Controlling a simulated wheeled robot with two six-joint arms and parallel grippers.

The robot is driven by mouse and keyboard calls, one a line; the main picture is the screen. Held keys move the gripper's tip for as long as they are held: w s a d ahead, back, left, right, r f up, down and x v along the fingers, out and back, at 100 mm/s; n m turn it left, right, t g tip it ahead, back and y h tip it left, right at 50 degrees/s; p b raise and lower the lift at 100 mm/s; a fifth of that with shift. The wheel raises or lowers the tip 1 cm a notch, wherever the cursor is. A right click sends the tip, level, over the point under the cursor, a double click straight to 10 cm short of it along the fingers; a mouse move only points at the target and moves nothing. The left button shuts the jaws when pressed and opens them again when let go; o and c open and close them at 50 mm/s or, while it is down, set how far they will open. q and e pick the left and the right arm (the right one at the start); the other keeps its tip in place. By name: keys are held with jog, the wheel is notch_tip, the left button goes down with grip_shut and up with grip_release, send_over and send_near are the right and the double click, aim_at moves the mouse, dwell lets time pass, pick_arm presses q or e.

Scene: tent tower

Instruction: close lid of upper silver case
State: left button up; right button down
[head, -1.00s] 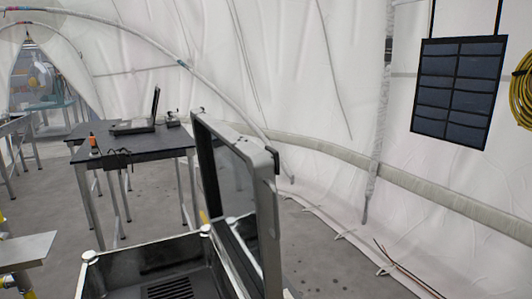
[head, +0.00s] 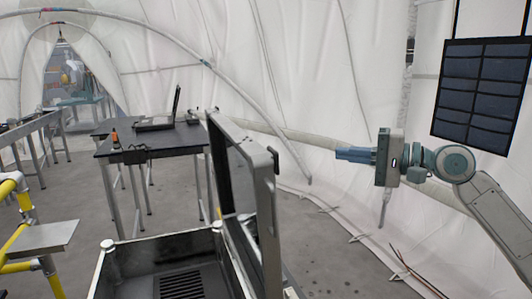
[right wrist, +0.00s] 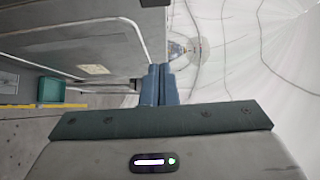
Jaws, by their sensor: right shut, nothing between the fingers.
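The open silver case (head: 112,265) stands at the bottom of the head view, its dark inside and slotted floor showing. Its lid (head: 266,205) stands up on the case's right side, roughly upright. My right gripper (head: 343,154) is shut and empty, to the right of the lid and apart from it, fingers pointing left. In the right wrist view the shut blue fingers (right wrist: 160,84) show at the middle, beside a large grey panel (right wrist: 75,40) that seems to be the lid. My left gripper is not in view.
A dark table (head: 160,143) with an open laptop-like device (head: 166,118) stands behind the case. A yellow-railed frame with a metal plate (head: 42,237) is at left. A solar panel (head: 484,90) hangs on the white tent wall at right.

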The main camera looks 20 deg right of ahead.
jog(key=w+a+p, duration=0.6)
jog(key=a+p, duration=0.2)
jog(key=a, duration=0.4)
jog(key=shift+a+g, duration=0.25)
jog(key=shift+g, duration=0.05)
jog(key=shift+s, duration=0.1)
dwell(0.4)
